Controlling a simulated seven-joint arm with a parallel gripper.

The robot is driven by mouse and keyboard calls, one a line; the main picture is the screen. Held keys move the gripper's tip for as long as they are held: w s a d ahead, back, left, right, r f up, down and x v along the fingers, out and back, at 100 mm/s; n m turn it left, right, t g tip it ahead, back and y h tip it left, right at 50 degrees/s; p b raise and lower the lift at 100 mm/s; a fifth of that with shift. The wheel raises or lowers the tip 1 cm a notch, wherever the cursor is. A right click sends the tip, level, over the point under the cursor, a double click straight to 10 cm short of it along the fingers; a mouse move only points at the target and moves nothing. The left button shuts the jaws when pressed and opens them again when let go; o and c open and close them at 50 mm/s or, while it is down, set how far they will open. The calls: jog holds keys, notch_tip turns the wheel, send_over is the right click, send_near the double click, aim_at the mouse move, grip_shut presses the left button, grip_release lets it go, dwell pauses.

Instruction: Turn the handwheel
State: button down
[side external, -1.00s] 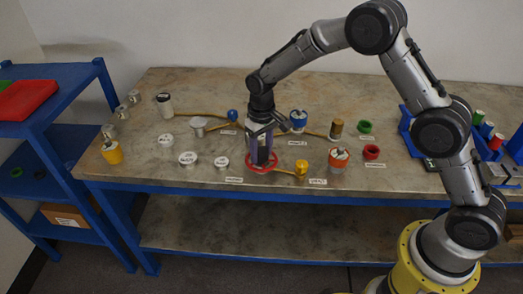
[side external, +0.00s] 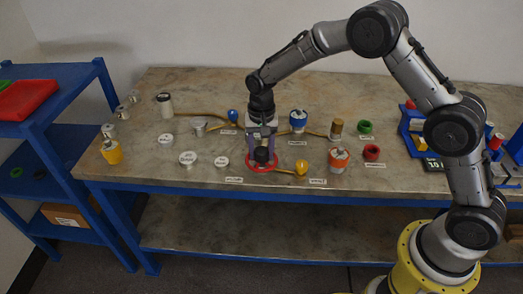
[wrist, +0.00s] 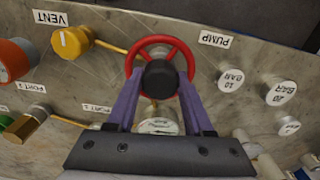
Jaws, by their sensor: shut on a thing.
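The red handwheel (side external: 258,170) lies flat near the front edge of the bench. It also shows in the wrist view (wrist: 160,38), with red spokes and a dark round hub (wrist: 160,78). My gripper (side external: 264,153) points straight down over it. In the wrist view my gripper's purple fingers (wrist: 160,82) stand on either side of the dark hub, inside the rim, and are shut on the handwheel. A gauge face below the hub is partly hidden by the gripper.
A "PUMP" label (wrist: 216,39) lies beside the wheel. A yellow knob (wrist: 71,42) labelled VENT sits on a brass pipe close by. White-topped caps (side external: 188,158) stand left on the bench, and an orange vessel (side external: 339,159) stands to the right.

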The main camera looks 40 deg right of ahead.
aim_at(261, 150)
jog(key=m, duration=0.4)
jog(key=shift+m, duration=0.3)
jog(key=shift+r+m, duration=0.1)
jog(key=shift+m, duration=2.5)
jog(key=shift+c, duration=1.4)
grip_release()
notch_tip(261, 150, up, 14)
